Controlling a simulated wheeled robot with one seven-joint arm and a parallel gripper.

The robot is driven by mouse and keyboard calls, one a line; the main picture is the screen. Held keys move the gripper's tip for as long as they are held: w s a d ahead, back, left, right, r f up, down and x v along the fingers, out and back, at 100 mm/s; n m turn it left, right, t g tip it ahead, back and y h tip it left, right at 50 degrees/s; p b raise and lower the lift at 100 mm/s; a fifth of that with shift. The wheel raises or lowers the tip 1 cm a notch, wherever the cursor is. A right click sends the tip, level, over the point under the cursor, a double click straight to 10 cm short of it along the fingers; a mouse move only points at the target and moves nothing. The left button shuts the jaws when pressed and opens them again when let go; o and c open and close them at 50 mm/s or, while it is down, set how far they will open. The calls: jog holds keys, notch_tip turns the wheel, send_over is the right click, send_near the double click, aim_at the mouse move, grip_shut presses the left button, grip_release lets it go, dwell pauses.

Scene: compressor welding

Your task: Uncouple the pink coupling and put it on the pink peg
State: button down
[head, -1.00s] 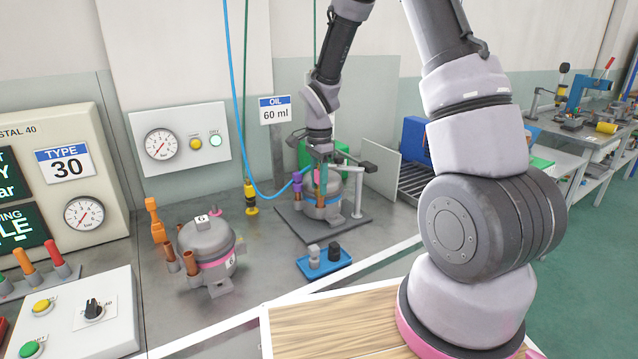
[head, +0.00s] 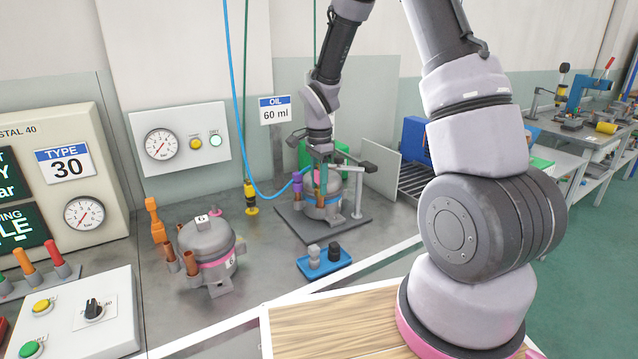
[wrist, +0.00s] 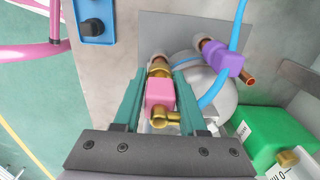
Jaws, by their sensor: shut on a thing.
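The pink coupling (wrist: 160,94) is between the two green fingers of my gripper (wrist: 160,82) in the wrist view, and the gripper is shut on it. Brass fittings show at both its ends. It is over the grey compressor (wrist: 224,108) at the back station; I cannot tell whether its far end is still joined to a tube. In the head view, my gripper (head: 321,180) points down at that compressor (head: 330,207) and mostly hides the coupling. A small pink piece, perhaps the pink peg (head: 243,211), shows behind the front compressor, largely hidden.
A purple coupling (wrist: 222,57) with the blue hose (wrist: 239,35) is beside my fingers. A yellow coupling (head: 251,197) stands near the wall. A front compressor (head: 208,240) has copper tubes. A green box (wrist: 275,135) is close by.

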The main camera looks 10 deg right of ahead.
jog(key=shift+r, duration=0.35)
jog(key=shift+r, duration=1.95)
